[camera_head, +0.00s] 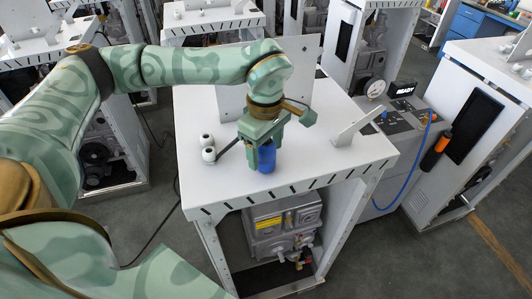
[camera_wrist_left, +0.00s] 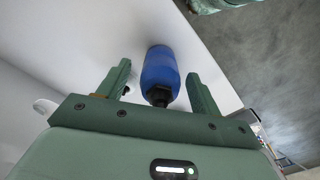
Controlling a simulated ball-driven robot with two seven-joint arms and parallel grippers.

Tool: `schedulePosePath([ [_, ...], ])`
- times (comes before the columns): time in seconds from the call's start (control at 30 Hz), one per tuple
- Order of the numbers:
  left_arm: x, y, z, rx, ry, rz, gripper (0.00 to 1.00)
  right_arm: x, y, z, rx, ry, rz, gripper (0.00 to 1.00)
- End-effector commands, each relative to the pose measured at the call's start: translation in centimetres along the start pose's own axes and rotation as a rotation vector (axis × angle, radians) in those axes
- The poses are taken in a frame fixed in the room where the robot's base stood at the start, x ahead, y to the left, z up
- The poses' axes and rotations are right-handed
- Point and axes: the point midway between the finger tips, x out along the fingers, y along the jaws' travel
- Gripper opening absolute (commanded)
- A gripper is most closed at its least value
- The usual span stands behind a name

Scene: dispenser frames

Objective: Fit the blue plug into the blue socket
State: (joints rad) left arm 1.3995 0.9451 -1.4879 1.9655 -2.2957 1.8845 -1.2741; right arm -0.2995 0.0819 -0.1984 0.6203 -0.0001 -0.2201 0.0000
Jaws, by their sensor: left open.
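The blue plug (camera_head: 266,158) looks like a blue cylinder and stands on the white table near its front edge. In the left wrist view the blue plug (camera_wrist_left: 160,66) shows a black narrow end and lies between the two fingers. My left gripper (camera_head: 263,146) points down over it. Its fingers (camera_wrist_left: 159,72) are open, with a gap on both sides of the plug. The gripper partly hides the plug in the head view. I cannot clearly make out a blue socket. My right gripper is not in view.
The white table (camera_head: 330,170) has an upright white panel behind my gripper and a tilted white plate (camera_head: 358,127) at right. Small white round parts (camera_head: 208,148) stand at left. A grey unit with a READY display (camera_head: 404,90) and blue cable (camera_head: 412,168) stands right.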

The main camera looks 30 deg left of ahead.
Motion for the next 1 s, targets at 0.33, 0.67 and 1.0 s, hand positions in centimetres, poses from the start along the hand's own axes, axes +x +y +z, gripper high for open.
schedulePosePath([
  [0.33, -0.1, 0.0, 0.0, 0.0, 0.0, 0.0, 0.13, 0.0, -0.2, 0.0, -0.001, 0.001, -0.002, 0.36],
  [0.67, -0.6, 0.1, 0.0, 0.0, 0.0, 0.002, 0.09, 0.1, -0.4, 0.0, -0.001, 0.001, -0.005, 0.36],
  [1.0, -7.2, -3.1, 1.0, 0.004, 0.001, 0.008, 0.09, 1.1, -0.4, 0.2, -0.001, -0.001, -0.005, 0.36],
])
